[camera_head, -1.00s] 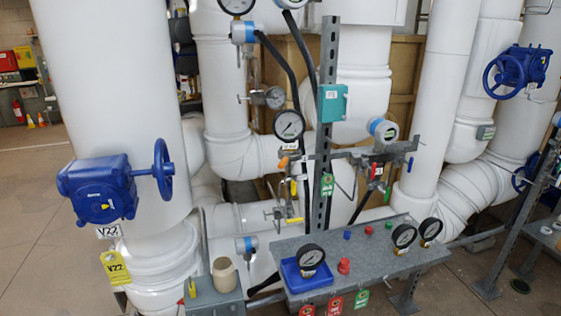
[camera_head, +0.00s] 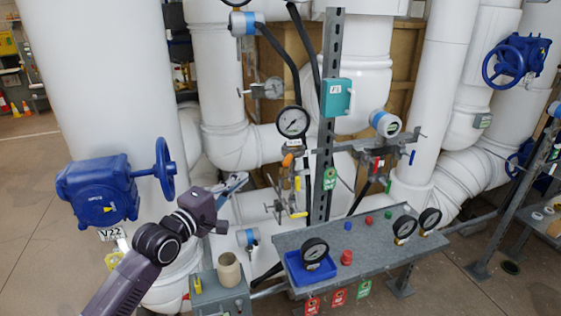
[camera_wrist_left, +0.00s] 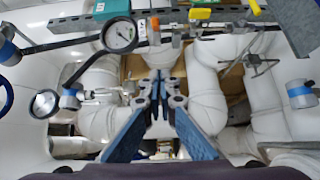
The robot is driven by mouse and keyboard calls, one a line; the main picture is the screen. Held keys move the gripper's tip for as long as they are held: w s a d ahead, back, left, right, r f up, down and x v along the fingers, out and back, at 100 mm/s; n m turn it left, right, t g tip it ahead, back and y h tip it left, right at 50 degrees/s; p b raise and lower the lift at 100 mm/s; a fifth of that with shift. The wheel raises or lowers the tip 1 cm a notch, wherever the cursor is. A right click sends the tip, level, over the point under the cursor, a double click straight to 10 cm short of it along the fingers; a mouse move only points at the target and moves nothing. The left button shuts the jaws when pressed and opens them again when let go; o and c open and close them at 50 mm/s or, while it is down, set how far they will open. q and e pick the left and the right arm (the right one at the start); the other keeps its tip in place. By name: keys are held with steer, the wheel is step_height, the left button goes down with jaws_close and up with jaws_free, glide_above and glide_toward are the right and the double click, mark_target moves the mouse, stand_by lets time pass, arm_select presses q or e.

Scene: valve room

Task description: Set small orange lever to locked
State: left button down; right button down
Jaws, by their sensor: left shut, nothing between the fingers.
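The small orange lever (camera_head: 287,160) sits on the thin pipework just below the dial gauge (camera_head: 293,122), left of the grey metal post. In the left wrist view, an orange handle (camera_wrist_left: 155,24) shows near the top, beside the gauge (camera_wrist_left: 120,35). My left gripper (camera_head: 241,180) is left of the lever and slightly below it, apart from it. In the wrist view my left gripper (camera_wrist_left: 158,82) has its blue-padded fingers together at the tips, with nothing between them. My right gripper is out of view. I cannot read the lever's exact setting.
A yellow lever (camera_head: 296,184) is just below the orange one. The blue valve gearbox (camera_head: 97,192) and its handwheel are beside my left arm. A grey shelf (camera_head: 375,254) with gauges and a blue tray stands in front. The grey post (camera_head: 326,130) rises right of the lever.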

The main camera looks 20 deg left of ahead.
mark_target(288, 160)
arm_select(q)
steer(key=shift+d+r, duration=0.15)
steer(key=shift+r, duration=0.1)
steer(key=shift+w, duration=0.1)
steer(key=w+d+p, duration=0.5)
steer(key=w+d, duration=0.1)
steer(key=w, duration=0.3)
steer(key=shift+w+d, duration=0.2)
steer(key=shift+d, duration=0.1)
steer(key=shift+a+f, duration=0.1)
stand_by(0.3)
